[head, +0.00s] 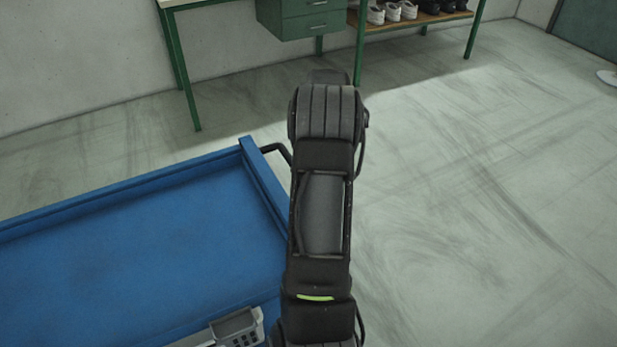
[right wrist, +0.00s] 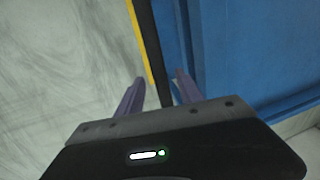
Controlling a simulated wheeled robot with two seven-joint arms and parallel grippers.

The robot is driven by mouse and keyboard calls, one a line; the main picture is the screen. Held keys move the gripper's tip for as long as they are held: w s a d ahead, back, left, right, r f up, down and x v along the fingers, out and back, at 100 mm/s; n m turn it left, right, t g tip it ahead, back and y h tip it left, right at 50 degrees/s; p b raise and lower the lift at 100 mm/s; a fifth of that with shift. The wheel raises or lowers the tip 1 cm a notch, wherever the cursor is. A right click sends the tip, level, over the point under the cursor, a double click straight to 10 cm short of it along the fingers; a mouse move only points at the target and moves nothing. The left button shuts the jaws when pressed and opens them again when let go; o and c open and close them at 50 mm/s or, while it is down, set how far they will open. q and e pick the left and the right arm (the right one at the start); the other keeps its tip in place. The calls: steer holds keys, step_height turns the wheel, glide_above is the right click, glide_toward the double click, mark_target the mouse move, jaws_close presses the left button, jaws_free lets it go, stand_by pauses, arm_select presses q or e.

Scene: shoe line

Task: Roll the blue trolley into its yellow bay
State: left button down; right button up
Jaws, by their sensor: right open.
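The blue trolley (head: 140,260) fills the lower left of the head view, showing its flat top with a raised rim. A black handle bar (head: 275,149) sticks out from its right end, partly hidden behind my right arm. In the right wrist view my right gripper (right wrist: 160,77) is open. The black bar (right wrist: 152,50) runs between its two fingers, beside the blue trolley side (right wrist: 240,50). A yellow stripe (right wrist: 137,32) runs along the bar's left; I cannot tell if it is bay marking. My left gripper is not in view.
A green-legged workbench (head: 185,70) with a green drawer unit (head: 305,18) stands at the back wall. Shoes (head: 393,12) sit on a wooden shelf (head: 420,20) beside it. The grey floor (head: 480,200) on the right is clear.

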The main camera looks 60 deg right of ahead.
steer(key=r, duration=0.5)
steer(key=shift+s+d+r, duration=0.3)
steer(key=shift+s+d, duration=0.05)
steer(key=shift+d, duration=0.05)
